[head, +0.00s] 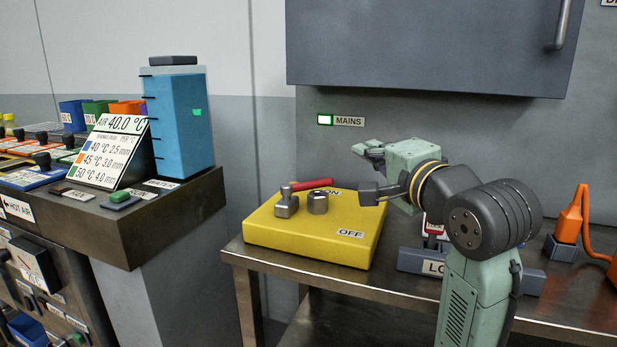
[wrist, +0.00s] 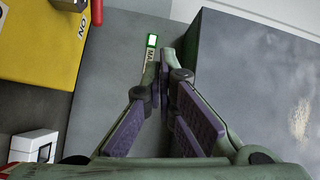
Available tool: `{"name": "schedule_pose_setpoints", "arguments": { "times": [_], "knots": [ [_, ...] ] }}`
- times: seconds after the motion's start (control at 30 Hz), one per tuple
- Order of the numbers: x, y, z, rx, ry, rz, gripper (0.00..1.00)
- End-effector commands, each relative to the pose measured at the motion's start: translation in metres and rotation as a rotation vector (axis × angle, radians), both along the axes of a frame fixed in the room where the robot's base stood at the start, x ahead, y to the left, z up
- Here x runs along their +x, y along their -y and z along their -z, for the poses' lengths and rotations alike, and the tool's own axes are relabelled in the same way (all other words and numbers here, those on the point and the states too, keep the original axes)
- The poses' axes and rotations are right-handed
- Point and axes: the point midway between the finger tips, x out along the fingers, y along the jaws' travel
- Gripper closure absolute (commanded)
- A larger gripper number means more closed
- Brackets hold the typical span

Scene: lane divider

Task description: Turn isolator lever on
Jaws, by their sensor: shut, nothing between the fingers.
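The yellow isolator box (head: 305,238) sits at the left end of the metal bench. Its lever has a grey hub (head: 287,205) and a red handle (head: 312,184), which lies along the back by the ON label, partly covering it. A short grey post (head: 318,203) stands on the box beside the lever. The OFF label (head: 350,234) is at the front right. My gripper (head: 370,149) is shut and empty, above and right of the box, apart from the lever. In the wrist view its fingers (wrist: 164,72) meet; the red handle (wrist: 97,12) and box (wrist: 48,38) show at upper left.
A MAINS lamp (head: 325,120) glows green on the wall behind. A grey cabinet (head: 430,45) overhangs the back of the bench. An orange plug (head: 570,215) and cable are at right. A console with a blue container (head: 180,125) stands at left, across a gap.

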Motion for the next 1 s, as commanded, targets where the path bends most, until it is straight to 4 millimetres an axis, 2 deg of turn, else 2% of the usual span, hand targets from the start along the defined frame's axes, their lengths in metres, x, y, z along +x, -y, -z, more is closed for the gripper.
{"name": "schedule_pose_setpoints", "arguments": {
  "times": [0.03,0.13,0.23,0.33,0.47,0.8,1.0],
  "knots": [
    [-0.009,0.0,0.023,0.032,-0.078,-0.019,1.0],
    [-0.023,0.0,0.053,0.075,-0.199,-0.043,1.0],
    [-0.029,-0.001,0.066,0.092,-0.258,-0.052,1.0],
    [-0.025,-0.004,0.07,0.096,-0.272,-0.054,1.0],
    [-0.008,-0.013,0.073,0.096,-0.274,-0.056,1.0],
    [0.055,-0.045,0.086,0.095,-0.271,-0.054,1.0],
    [0.081,-0.058,0.092,0.095,-0.269,-0.053,1.0]
  ]
}}
